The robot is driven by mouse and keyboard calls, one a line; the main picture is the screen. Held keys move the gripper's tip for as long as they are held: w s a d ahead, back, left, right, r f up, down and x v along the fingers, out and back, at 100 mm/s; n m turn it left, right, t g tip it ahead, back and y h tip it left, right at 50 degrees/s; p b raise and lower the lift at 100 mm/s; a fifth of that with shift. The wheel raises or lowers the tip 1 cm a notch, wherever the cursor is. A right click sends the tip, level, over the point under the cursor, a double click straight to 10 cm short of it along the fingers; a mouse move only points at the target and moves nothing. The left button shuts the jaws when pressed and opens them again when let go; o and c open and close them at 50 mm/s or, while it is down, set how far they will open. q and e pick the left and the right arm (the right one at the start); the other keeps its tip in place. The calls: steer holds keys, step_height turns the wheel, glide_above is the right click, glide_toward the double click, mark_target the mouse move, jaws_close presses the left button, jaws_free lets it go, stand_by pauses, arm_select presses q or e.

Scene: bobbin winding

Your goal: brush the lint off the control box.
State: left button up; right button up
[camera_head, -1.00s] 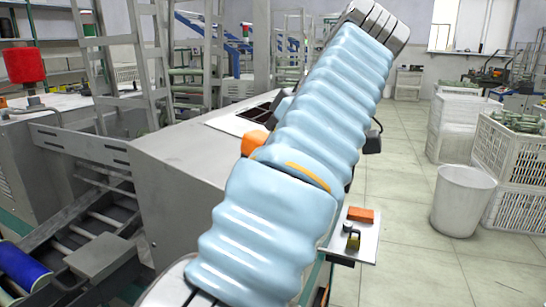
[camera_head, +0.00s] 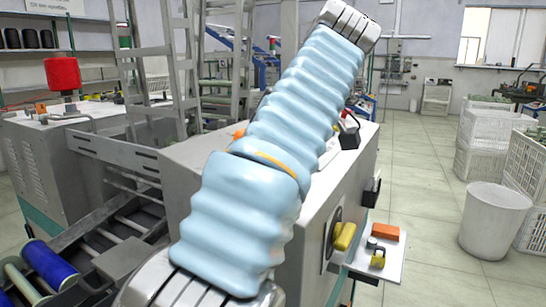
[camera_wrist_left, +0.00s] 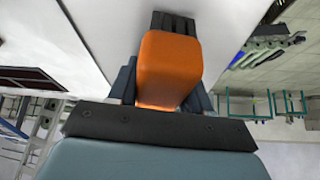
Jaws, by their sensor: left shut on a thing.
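My left gripper (camera_wrist_left: 165,100) is shut on an orange block-like handle (camera_wrist_left: 168,65) with a dark end, apparently the brush. In the left wrist view it is over a pale flat surface. In the head view my light blue left arm crosses the middle and hides the gripper; a bit of orange (camera_head: 240,133) shows at the arm's left edge. The grey box-shaped cabinet (camera_head: 325,200), perhaps the control box, stands behind the arm, with a yellow knob (camera_head: 345,236) on its front. I cannot make out any lint. My right gripper is not in view.
A small white shelf (camera_head: 393,262) at the cabinet's right holds an orange block (camera_head: 385,232) and a small yellow-and-dark item (camera_head: 377,257). A black item (camera_head: 349,138) sits on the cabinet top. A white bin (camera_head: 495,220) and crates stand right; floor between is clear.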

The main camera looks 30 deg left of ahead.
arm_select(q)
steer(key=shift+a+r, duration=0.2)
steer(key=shift+a, duration=0.65)
steer(key=shift+a+r, duration=0.2)
steer(key=shift+a, duration=0.65)
steer(key=shift+a+r, duration=0.15)
steer(key=shift+a, duration=0.7)
steer(key=shift+a+r, duration=0.1)
steer(key=shift+a, duration=0.85)
steer(key=shift+w+r, duration=0.1)
steer(key=shift+w, duration=0.35)
steer(key=shift+d, duration=0.55)
steer(key=shift+d+f, duration=0.2)
steer(key=shift+d, duration=0.65)
steer(key=shift+d+f, duration=0.2)
steer(key=shift+d, duration=0.6)
steer(key=shift+d+f, duration=0.2)
steer(key=shift+d, duration=0.5)
steer(key=shift+d+f, duration=0.2)
steer(key=shift+d, duration=0.45)
steer(key=shift+w+d+f, duration=0.1)
steer(key=shift+d+f, duration=0.05)
steer(key=shift+d, duration=0.7)
steer(key=shift+d+f, duration=0.15)
steer(key=shift+d, duration=0.7)
steer(key=shift+d+f, duration=0.3)
steer(key=shift+d, duration=0.6)
steer(key=shift+d+f, duration=0.25)
steer(key=shift+d, duration=0.6)
